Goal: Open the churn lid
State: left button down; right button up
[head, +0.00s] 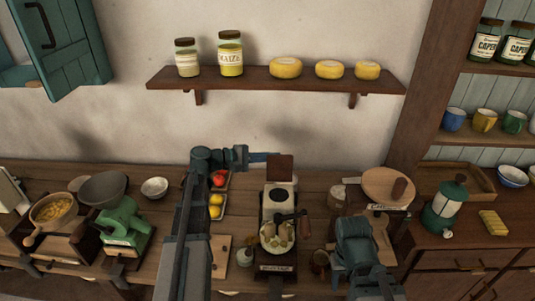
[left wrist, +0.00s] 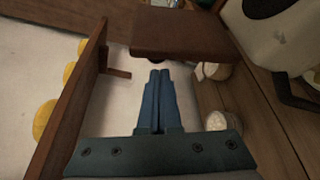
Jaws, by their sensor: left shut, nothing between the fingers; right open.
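The churn (head: 279,202) appears to be the cream-and-dark device with a crank handle at the middle of the counter. Its brown lid (head: 280,168) stands raised at the back, and its front bowl (head: 276,236) holds pale pieces. My left gripper (head: 258,157) is shut and empty beside the lid's left edge. In the left wrist view its closed fingers (left wrist: 159,73) point toward the brown lid (left wrist: 180,35); whether they touch it I cannot tell. My right gripper (head: 387,286) is open and empty at the lower right, apart from the churn, its fingers only partly clear.
A wall shelf (head: 270,80) with jars and yellow cheeses lies above my left arm. Two small trays of fruit (head: 217,205) sit left of the churn.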

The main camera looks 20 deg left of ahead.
pick_arm(q)
jog(key=shift+s+d+r, duration=0.1)
jog(key=shift+s, duration=0.15)
pick_arm(e)
jog(key=shift+r, duration=0.1)
pick_arm(q)
jog(key=shift+s+d+r+p, duration=0.2)
jog(key=shift+s+r+p, duration=0.5)
jog(key=shift+r+p, duration=0.2)
jog(key=shift+f, duration=0.15)
pick_arm(e)
jog(key=shift+r, duration=0.75)
pick_arm(q)
jog(key=shift+w+f, duration=0.1)
jog(key=shift+w, duration=0.05)
jog(key=shift+w+b, duration=0.25)
jog(key=shift+b, duration=0.05)
jog(key=s+a, duration=0.3)
jog(key=a, duration=0.6)
pick_arm(e)
jog(key=shift+a+f, duration=0.1)
jog(key=shift+a, duration=0.5)
